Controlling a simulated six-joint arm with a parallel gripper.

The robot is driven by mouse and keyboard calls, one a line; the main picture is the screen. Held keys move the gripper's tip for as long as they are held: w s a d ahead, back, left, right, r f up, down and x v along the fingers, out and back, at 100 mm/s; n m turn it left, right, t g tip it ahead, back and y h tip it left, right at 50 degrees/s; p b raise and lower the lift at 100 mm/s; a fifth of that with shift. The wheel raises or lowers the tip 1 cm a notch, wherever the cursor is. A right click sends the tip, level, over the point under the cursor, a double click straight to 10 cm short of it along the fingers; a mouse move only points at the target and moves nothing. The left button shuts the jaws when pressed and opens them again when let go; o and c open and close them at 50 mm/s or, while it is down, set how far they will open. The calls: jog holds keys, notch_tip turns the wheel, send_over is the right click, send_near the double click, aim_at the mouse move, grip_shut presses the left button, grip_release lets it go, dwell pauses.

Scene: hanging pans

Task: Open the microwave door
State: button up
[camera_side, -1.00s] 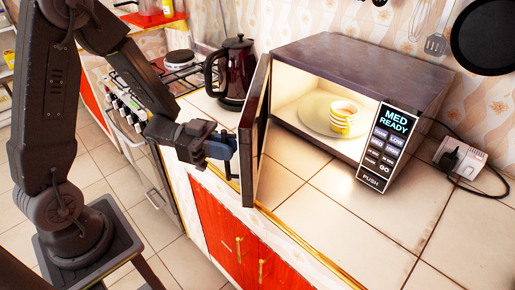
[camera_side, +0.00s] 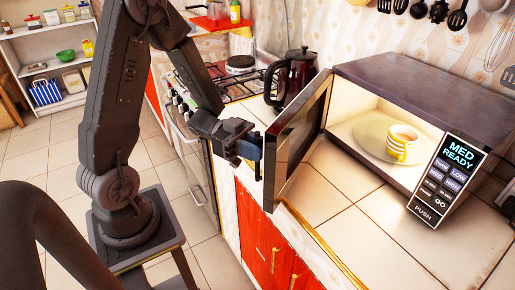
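The microwave (camera_side: 425,95) stands on the tiled counter, its inside lit. Its door (camera_side: 298,135) stands wide open, swung out to the left on its left side. A yellow-and-white striped cup (camera_side: 402,146) sits on the round plate (camera_side: 366,136) inside. My gripper (camera_side: 258,152) is at the outer face of the door, near its free edge. The fingers look dark blue-grey and overlap the door edge in the picture. I cannot tell whether they touch or grip the door, and the gap between them is hidden.
A dark kettle (camera_side: 297,75) stands close behind the door, beside the gas hob (camera_side: 232,82). The control panel (camera_side: 447,180) is at the microwave's right. The counter (camera_side: 370,235) in front is clear. Red cabinets (camera_side: 262,235) are below.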

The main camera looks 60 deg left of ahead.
jog(key=shift+o, duration=1.4)
jog(key=v, duration=1.4)
jog(key=shift+d, duration=0.1)
